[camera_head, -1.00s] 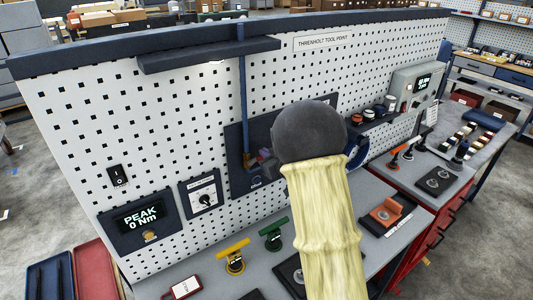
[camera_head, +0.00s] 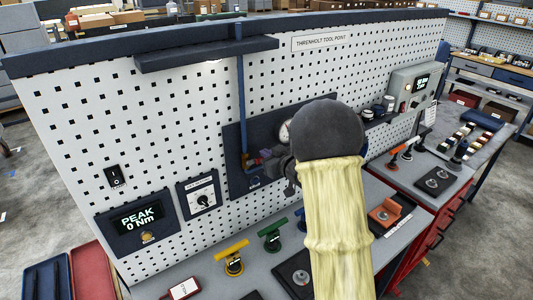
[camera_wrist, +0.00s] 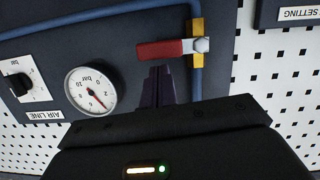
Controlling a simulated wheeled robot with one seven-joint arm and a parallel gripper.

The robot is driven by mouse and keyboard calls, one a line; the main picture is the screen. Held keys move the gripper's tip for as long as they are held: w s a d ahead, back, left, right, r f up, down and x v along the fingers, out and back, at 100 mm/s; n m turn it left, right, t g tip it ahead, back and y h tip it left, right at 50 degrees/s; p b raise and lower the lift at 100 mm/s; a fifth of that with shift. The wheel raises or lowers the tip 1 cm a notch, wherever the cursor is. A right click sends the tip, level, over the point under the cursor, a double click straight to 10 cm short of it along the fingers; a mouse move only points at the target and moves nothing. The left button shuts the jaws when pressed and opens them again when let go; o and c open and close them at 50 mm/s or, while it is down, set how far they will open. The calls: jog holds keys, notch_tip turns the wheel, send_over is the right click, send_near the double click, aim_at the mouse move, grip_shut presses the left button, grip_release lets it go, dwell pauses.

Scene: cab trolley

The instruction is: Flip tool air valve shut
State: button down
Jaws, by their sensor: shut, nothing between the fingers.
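The air valve has a brass body (camera_wrist: 197,30) on the blue air pipe (camera_wrist: 195,85) and a red lever (camera_wrist: 165,49). In the wrist view, which is upside down, the lever points left from the body, square across the pipe. My gripper (camera_wrist: 161,72) is shut and empty, its dark fingertips just below the lever in the picture; I cannot tell if they touch it. In the head view the lever (camera_head: 266,153) is small beside the vertical pipe (camera_head: 241,95), and my arm hides most of my gripper.
A pressure gauge (camera_wrist: 90,90) and an air line dial (camera_wrist: 18,84) sit beside the valve on the dark panel. The white pegboard (camera_head: 90,110) stands behind. Yellow (camera_head: 233,258) and green (camera_head: 271,236) tools stand on the bench below. A dark shelf (camera_head: 207,55) juts out above.

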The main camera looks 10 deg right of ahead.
jog(key=s+d+r+b, duration=0.3)
jog(key=s+r, duration=0.2)
jog(key=s, duration=0.4)
jog(key=shift+d+r, duration=0.25)
jog(key=shift+r, duration=0.15)
jog(key=shift+d+f, duration=0.1)
jog(key=s+a+f+m+g+h, duration=0.2)
jog(key=s+f+g, duration=0.3)
jog(key=s+f, duration=0.3)
jog(key=s+a+f+m+g+h+b, duration=0.1)
jog(key=s+f+g, duration=0.5)
jog(key=s, duration=1)
jog(key=shift+a+f+m+h, duration=0.6)
jog(key=shift+f+m+h, duration=0.35)
jog(key=shift+m+h, duration=0.25)
